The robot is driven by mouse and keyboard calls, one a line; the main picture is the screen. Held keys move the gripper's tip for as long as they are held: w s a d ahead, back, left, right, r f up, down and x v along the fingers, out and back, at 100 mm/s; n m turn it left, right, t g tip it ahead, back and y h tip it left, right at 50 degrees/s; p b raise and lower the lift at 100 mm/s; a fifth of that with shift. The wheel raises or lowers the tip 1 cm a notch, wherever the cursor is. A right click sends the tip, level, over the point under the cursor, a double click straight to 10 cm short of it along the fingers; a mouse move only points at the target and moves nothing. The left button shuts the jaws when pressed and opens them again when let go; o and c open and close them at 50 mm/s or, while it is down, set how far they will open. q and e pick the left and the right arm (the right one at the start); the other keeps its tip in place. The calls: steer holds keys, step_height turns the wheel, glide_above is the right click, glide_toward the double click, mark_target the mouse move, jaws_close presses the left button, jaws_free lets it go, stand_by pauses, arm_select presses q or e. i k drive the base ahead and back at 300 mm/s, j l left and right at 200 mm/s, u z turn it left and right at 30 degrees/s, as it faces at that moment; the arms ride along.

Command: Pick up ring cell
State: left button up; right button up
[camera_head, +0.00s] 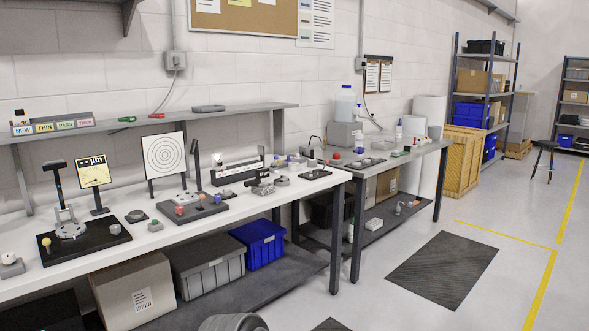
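I cannot tell for sure which object is the ring cell, as the small parts on the white bench (100,258) are tiny at this distance. One candidate is a small dark round piece (136,215) lying on the bench between two dark fixture plates. Another is a small grey round piece (282,180) farther right, beside a dark clamp-like device (262,188). A grey block with a pale round top (10,262) sits at the near left. Neither of my grippers shows in this view.
The left black fixture plate (85,250) bears a post and knobs. A ring-target board (163,155) stands behind another fixture plate (190,212). A shelf (240,110) overhangs the bench's back. Bins and a cardboard box (133,285) fill the lower shelf.

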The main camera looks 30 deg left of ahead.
mark_target(292, 167)
steer(key=i+u, duration=0.1)
steer(key=i, duration=1.65)
steer(key=i+u, duration=0.1)
steer(key=i, duration=1.65)
steer(key=i+l+u, duration=0.1)
steer(key=i+u, duration=0.2)
steer(key=i, duration=0.2)
steer(key=i+l+u, duration=0.35)
steer(key=i, duration=0.15)
steer(key=i+l+u, duration=0.3)
steer(key=i, duration=0.15)
